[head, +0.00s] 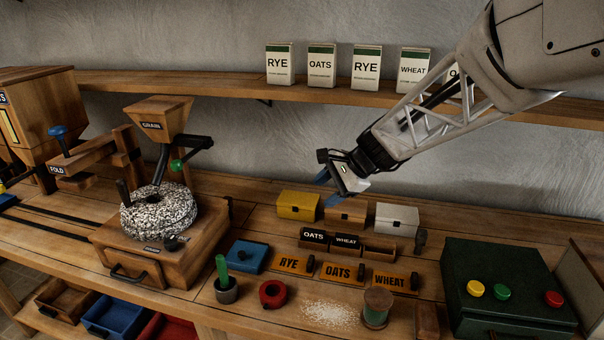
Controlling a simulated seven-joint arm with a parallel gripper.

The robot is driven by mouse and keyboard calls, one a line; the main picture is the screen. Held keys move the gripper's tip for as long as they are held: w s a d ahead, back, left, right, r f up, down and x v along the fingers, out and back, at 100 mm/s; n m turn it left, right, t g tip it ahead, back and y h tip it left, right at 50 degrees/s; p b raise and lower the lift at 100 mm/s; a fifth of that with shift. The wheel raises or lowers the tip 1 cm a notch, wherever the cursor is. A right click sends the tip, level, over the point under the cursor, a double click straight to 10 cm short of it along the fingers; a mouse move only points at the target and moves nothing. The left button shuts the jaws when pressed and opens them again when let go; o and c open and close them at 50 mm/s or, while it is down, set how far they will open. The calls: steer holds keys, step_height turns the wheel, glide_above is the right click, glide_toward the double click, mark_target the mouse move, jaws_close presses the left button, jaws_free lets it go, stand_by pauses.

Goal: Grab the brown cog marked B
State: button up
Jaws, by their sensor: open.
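I cannot make out a brown cog marked B in the head view. My gripper (327,189) hangs in the air at the middle right, above and behind the row of small boxes. Its jaws are open, with no object seen between them. The nearest small boxes below it are a yellow box (298,206), a brown wooden box (345,214) and a white box (397,218).
A grain mill (165,245) with a speckled round stone (159,211) stands left. A dark green box with coloured buttons (508,285) stands right. A shelf (215,86) runs behind.

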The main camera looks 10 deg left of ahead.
steer(key=w+a+f+m+y, duration=0.1)
steer(key=w+a+f+m, duration=0.1)
steer(key=w+a+f, duration=0.3)
steer(key=w+a+f+m+y, duration=0.1)
steer(key=w+a+m+y, duration=0.15)
steer(key=a, duration=0.55)
steer(key=m+y, duration=0.2)
steer(key=m, duration=0.2)
glide_toward(230, 198)
steer(key=x, duration=0.4)
steer(key=shift+d+r+m, duration=0.1)
steer(key=shift+d+m, duration=0.1)
steer(key=shift+m, duration=0.05)
steer(key=shift+g, duration=0.3)
steer(key=shift+x, duration=1.25)
steer(key=shift+w+a, duration=0.1)
steer(key=shift+x, duration=2.55)
